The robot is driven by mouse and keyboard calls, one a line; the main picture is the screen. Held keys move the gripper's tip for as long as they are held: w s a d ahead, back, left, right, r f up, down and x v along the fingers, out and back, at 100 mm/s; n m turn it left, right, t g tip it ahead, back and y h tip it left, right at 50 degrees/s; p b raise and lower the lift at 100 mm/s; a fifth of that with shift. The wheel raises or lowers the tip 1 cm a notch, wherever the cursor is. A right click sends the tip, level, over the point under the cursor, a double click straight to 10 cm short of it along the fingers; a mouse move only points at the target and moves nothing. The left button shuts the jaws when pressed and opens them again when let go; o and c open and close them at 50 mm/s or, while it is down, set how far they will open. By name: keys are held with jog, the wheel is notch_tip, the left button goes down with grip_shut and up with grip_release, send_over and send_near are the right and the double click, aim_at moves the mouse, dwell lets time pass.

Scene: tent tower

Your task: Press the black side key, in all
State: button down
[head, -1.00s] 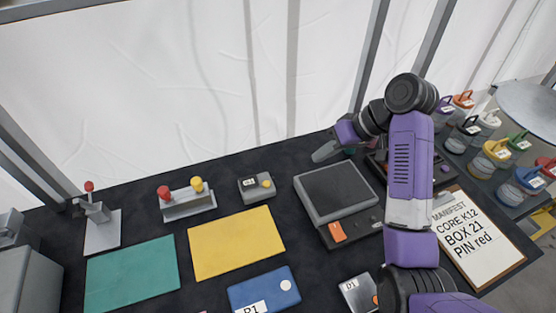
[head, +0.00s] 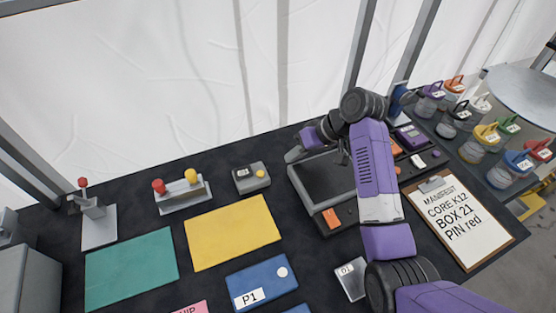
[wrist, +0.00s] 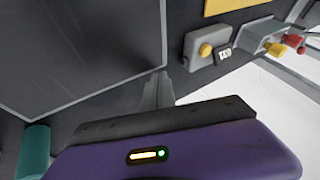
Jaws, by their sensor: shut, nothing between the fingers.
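The grey device with a dark screen (head: 325,180) lies on the black table, an orange key (head: 331,218) on its front strip. Its screen also fills the left of the wrist view (wrist: 80,45). I cannot make out the black side key; my arm covers part of the device's right side. My gripper (head: 293,155) is shut and empty at the device's back left corner. In the wrist view its fingertips (wrist: 157,88) are close to the device's edge; I cannot tell whether they touch it.
A grey box with a yellow button (head: 251,177) stands left of the device; it also shows in the wrist view (wrist: 207,48). A lever stand (head: 94,215) and a red-and-yellow button block (head: 184,194) are farther left. A clipboard (head: 456,222) and several lidded jars are right.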

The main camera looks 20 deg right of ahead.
aim_at(267, 169)
jog(key=shift+w+a+f+p, duration=0.1)
jog(key=shift+a+f+p, duration=0.15)
jog(key=shift+a, duration=0.5)
jog(key=shift+w+a+f+p, duration=0.1)
jog(key=shift+a+f+p, duration=0.15)
jog(key=shift+a, duration=0.5)
jog(key=shift+w+a+f+p, duration=0.15)
jog(key=shift+a+f, duration=0.15)
jog(key=shift+a, duration=0.45)
jog(key=shift+a, duration=0.15)
